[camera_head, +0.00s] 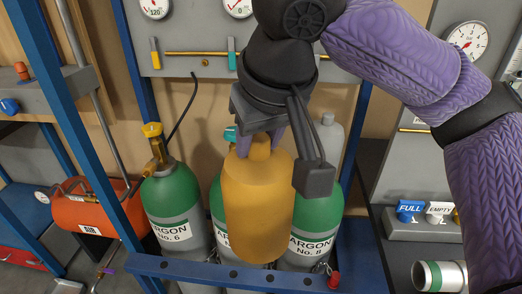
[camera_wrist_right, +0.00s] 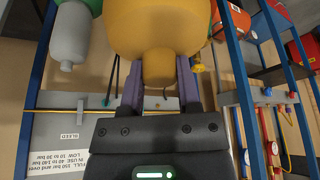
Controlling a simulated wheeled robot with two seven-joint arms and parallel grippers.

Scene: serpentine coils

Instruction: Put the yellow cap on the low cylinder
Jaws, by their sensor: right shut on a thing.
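The yellow cap (camera_head: 258,205), an orange-yellow bell shape with a knob on top, hangs roughly upright in my right gripper (camera_head: 261,143). The fingers are shut on its knob, as the right wrist view also shows, with the cap (camera_wrist_right: 160,25) filling the upper middle. The cap is in front of a row of green-and-grey argon cylinders and hides most of the middle cylinder (camera_head: 217,205). The left cylinder (camera_head: 172,195), No. 6, has a bare brass valve. The right cylinder (camera_head: 312,228), No. 8, stands under a grey cap (camera_head: 327,135). Which cylinder is low I cannot tell. My left gripper is out of view.
A blue rail (camera_head: 190,273) crosses in front of the cylinders, and blue posts (camera_head: 75,120) stand at the left. A grey gauge panel (camera_head: 190,60) is behind. FULL (camera_head: 409,209) and EMPTY (camera_head: 438,210) tags sit at the right. An orange air tank (camera_head: 95,215) is at the left.

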